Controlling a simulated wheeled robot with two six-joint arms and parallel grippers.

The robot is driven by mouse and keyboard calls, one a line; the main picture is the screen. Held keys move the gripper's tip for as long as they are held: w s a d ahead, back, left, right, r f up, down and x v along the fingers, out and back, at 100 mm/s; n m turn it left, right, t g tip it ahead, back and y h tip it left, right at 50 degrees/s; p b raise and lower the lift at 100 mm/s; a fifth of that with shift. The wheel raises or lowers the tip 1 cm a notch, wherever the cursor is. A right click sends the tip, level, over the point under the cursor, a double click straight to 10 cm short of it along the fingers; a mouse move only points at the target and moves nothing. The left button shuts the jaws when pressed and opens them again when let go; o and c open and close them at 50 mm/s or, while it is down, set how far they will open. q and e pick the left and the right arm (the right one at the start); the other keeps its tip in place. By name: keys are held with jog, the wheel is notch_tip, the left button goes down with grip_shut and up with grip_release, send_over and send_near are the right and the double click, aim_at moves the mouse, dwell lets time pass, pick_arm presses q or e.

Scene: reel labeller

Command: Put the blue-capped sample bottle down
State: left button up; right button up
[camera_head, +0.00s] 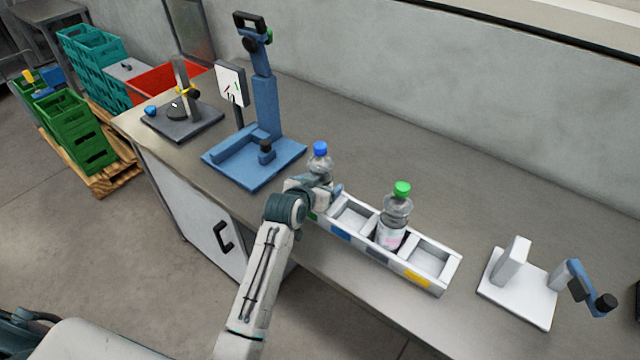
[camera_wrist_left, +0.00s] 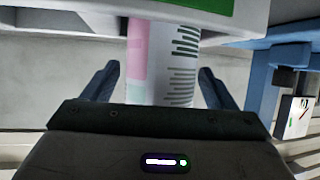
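The blue-capped bottle (camera_head: 320,158) stands upright at the left end of the white rack (camera_head: 447,279). In the left wrist view its pink and barcoded label (camera_wrist_left: 160,65) shows between my fingers, and its lower end is hidden behind the rack wall with the green mark (camera_wrist_left: 205,5). My left gripper (camera_head: 325,187) is around the bottle, with a finger on each side. In the left wrist view its fingers (camera_wrist_left: 158,72) stand slightly apart from the bottle, so it looks open. My right gripper is not in view.
A green-capped bottle (camera_head: 396,215) stands in another rack compartment; the blue-marked and yellow-marked ones look empty. A blue stand (camera_head: 266,110) is behind left of my gripper. A white fixture with a crank (camera_head: 520,289) is at right. The bench behind the rack is clear.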

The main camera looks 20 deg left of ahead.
pick_arm(q)
jog(key=shift+r, duration=0.1)
jog(key=shift+s, duration=0.3)
jog(key=b+v, duration=0.2)
jog(key=v, duration=0.9)
jog(key=shift+s+r, duration=0.15)
